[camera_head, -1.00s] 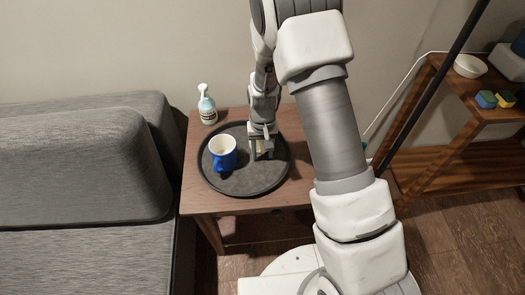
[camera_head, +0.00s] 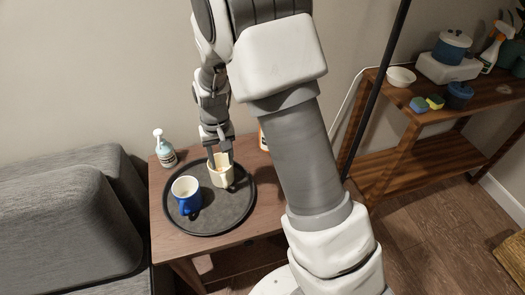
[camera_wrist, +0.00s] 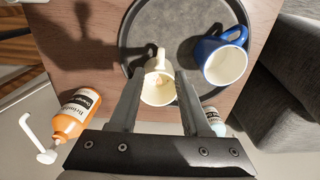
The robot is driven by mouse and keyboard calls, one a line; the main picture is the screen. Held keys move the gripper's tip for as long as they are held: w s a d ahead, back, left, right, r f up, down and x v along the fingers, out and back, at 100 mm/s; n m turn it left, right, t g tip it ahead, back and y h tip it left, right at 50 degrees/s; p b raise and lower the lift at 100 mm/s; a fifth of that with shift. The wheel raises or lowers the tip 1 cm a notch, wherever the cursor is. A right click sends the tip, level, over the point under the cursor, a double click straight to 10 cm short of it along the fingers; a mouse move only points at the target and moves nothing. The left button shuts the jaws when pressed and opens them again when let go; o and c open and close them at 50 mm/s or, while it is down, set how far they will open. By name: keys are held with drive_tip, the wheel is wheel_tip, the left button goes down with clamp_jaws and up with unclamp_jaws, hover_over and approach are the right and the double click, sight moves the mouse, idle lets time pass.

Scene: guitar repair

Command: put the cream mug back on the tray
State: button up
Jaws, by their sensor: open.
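The cream mug (camera_head: 223,179) stands upright on the round dark tray (camera_head: 222,219), right of the blue mug. It also shows in the wrist view (camera_wrist: 157,94), its handle pointing up in the picture. My gripper (camera_head: 219,160) is open at the mug's top. In the wrist view its two fingers (camera_wrist: 160,84) lie on either side of the mug; I cannot tell whether they touch it. The tray's rim curves around both mugs in the wrist view (camera_wrist: 125,42).
The blue and white mug (camera_head: 187,195) stands on the tray at left, near my gripper. A pump bottle (camera_head: 166,153) stands on the side table (camera_head: 160,232) behind the tray. An orange bottle (camera_wrist: 72,118) stands beside the tray. A grey sofa (camera_head: 70,222) adjoins the table at left.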

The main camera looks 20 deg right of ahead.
drive_tip(key=s+d+r+t, duration=0.25)
drive_tip(key=s+r, duration=0.35)
drive_tip(key=r, duration=0.5)
drive_tip(key=s+d+r+t, duration=0.1)
drive_tip(key=s+d+r, duration=0.3)
drive_tip(key=s+r, duration=0.45)
drive_tip(key=s+d+r+t, duration=0.2)
drive_tip(key=s+r, duration=0.2)
drive_tip(key=s, duration=0.3)
drive_tip(key=shift+s+r, duration=0.25)
drive_tip(key=shift+r, duration=0.05)
drive_tip(key=shift+d+r, duration=0.1)
drive_tip(key=shift+r, duration=0.05)
